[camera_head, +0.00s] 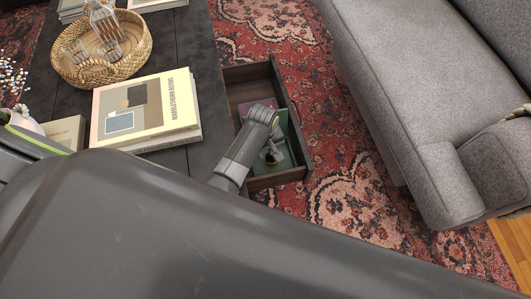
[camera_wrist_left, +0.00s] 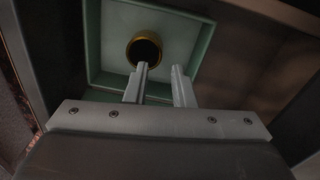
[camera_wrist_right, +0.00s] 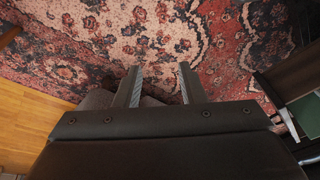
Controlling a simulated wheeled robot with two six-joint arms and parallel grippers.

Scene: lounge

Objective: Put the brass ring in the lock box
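The brass ring (camera_wrist_left: 144,50) lies inside a shallow green-walled box with a pale floor (camera_wrist_left: 205,40), in the open drawer. I cannot tell whether this box is the lock box. The green box also shows in the head view (camera_head: 287,160), partly hidden by my gripper. My left gripper (camera_wrist_left: 160,75) is open over the box. One finger overlaps the ring's near edge in the left wrist view, and nothing is seen between the fingers. I cannot tell whether that finger touches the ring. My right gripper (camera_wrist_right: 158,75) is open and empty above the rug.
The open drawer (camera_head: 298,130) juts from the dark table (camera_head: 185,42); a purple book (camera_head: 248,108) lies in it. A large book (camera_head: 140,108) and a wicker tray (camera_head: 140,45) are on the table. A grey sofa (camera_head: 390,70) stands right, across the patterned rug (camera_head: 350,190).

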